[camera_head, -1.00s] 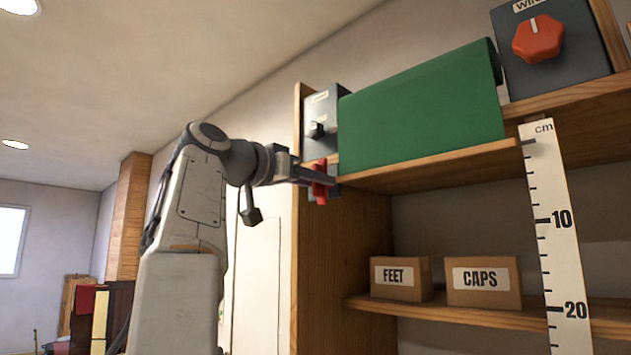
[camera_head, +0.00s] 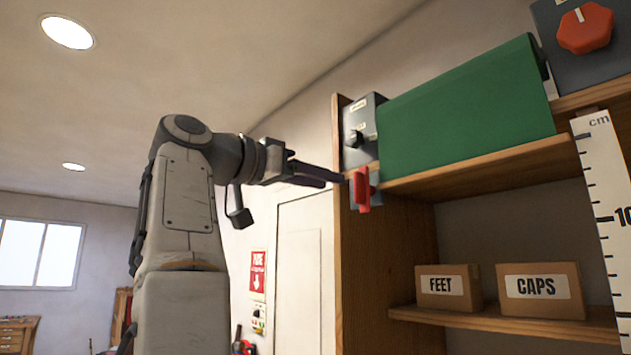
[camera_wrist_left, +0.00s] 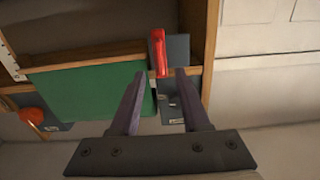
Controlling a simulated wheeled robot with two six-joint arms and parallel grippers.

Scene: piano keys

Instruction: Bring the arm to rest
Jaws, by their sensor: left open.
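My left arm rises at the left of the head view. Its gripper (camera_head: 338,180) points right, toward the shelf's front left corner, with its fingertips close to a red lever (camera_head: 362,189). In the left wrist view the gripper (camera_wrist_left: 158,75) is open, its two dark fingers apart with nothing held between them. Whether a fingertip touches the lever is hard to tell. My right gripper is not in view.
A wooden shelf (camera_head: 480,168) fills the right side. It holds a green panel (camera_head: 465,105), a grey box with a red knob (camera_head: 585,27), cartons marked FEET (camera_head: 448,287) and CAPS (camera_head: 540,290), and a cm ruler (camera_head: 607,200). Free air lies left of the shelf.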

